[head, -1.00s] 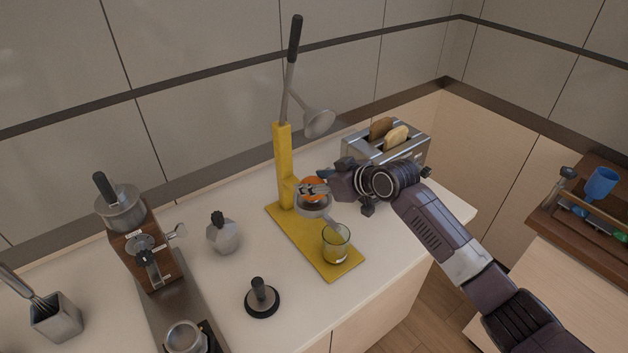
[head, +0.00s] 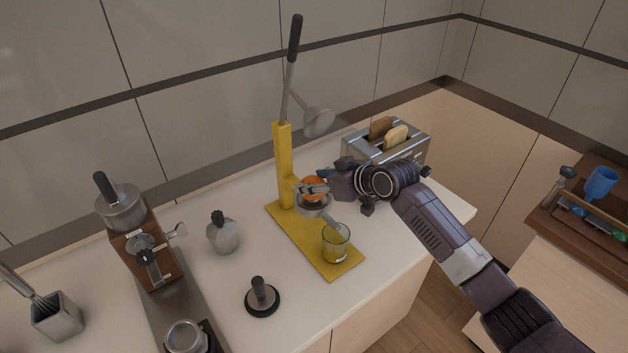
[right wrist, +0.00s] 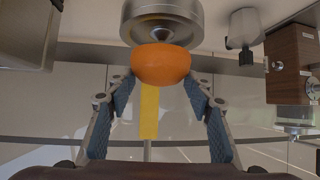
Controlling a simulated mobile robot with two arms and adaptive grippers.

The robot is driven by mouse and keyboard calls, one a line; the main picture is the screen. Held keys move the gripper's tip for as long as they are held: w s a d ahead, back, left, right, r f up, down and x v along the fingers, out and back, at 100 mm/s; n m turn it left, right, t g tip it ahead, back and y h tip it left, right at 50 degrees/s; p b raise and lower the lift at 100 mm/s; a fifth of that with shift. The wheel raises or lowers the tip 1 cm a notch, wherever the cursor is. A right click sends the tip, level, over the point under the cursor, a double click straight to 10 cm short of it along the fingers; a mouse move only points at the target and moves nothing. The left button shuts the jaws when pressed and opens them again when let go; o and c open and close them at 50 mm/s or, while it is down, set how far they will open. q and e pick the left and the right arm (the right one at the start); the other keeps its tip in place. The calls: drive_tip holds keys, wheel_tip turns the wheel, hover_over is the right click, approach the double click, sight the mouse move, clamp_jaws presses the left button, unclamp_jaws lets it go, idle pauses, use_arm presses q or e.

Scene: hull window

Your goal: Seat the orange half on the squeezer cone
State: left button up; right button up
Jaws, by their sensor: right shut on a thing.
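My right gripper (head: 314,189) is shut on the orange half, reaching in from the right. In the right wrist view the orange half (right wrist: 160,65) sits between the two fingertips (right wrist: 160,82), against the outline of the round metal bowl (right wrist: 160,20). My left gripper is not in view.
A glass (head: 336,245) stands on the yellow base below the bowl. A toaster (head: 390,145) with bread is behind my right gripper. A moka pot (head: 223,233), a tamper (head: 261,296) and a coffee machine (head: 150,245) are to the left.

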sight(322, 195)
drive_tip(key=shift+f+b, duration=0.9)
drive_tip(key=shift+f, duration=0.6)
idle(2.2)
drive_tip(key=shift+s, duration=0.1)
idle(0.4)
drive_tip(key=o, duration=1.1)
drive_tip(key=shift+d+r+p, duration=0.1)
drive_tip(key=shift+p, duration=0.25)
drive_tip(key=shift+r, duration=0.1)
drive_tip(key=shift+p+v, duration=1.5)
drive_tip(key=shift+v, duration=0.05)
drive_tip(key=shift+o, duration=0.7)
